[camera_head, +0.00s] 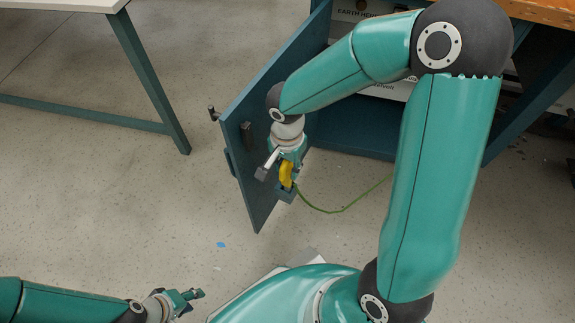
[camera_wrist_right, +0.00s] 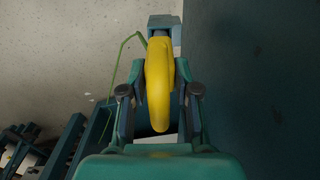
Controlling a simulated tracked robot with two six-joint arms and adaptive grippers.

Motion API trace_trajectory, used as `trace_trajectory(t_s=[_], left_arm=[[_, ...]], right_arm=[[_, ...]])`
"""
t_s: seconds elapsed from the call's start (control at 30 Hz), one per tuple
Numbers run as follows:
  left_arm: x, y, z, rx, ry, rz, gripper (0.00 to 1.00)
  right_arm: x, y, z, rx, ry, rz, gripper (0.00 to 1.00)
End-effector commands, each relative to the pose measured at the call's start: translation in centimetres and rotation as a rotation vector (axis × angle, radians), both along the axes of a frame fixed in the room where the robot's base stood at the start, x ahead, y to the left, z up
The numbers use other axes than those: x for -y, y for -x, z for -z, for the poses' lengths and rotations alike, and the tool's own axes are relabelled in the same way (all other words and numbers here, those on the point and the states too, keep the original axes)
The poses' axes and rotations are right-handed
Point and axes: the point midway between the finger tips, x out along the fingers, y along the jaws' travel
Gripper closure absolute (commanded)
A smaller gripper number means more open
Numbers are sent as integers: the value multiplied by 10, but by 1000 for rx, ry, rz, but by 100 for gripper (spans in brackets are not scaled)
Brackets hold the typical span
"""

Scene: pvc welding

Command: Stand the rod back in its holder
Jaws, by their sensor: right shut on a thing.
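A curved yellow piece (camera_head: 286,174), the only rod-like thing I see in hand, is between the fingers of my right gripper (camera_head: 284,170), which is shut on it. The yellow piece (camera_wrist_right: 158,85) also shows in the right wrist view, with its far end at a small blue-grey holder (camera_wrist_right: 164,20). This holder (camera_head: 286,194) is on the lower part of the open door. I cannot tell whether the piece's end is inside it or only touching. My left gripper (camera_head: 192,300) is empty at the lower left, with its fingers apart.
A thin green cord (camera_head: 340,210) runs from near the holder to the cabinet. The blue door (camera_head: 258,200) stands open, with a handle near its edge. A table (camera_head: 140,60) stands at the upper left. The grey floor between is mostly clear.

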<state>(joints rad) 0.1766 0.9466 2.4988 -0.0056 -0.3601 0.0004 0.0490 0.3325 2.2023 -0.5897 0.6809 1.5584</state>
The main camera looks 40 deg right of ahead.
Motion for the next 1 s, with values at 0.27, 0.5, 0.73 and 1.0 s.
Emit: trace_trajectory(t_s=[0.27, 0.5, 0.73, 1.0], left_arm=[[0, 0, 8, 0, 0, 0, 60], [0, 0, 8, 0, 0, 0, 60], [0, 0, 8, 0, 0, 0, 60], [0, 0, 8, 0, 0, 0, 60]], right_arm=[[0, 0, 7, 1, 0, 0, 100], [0, 0, 7, 1, 0, 0, 43], [0, 0, 8, 0, 0, 0, 40], [0, -1, -4, 2, 2, 1, 40]])
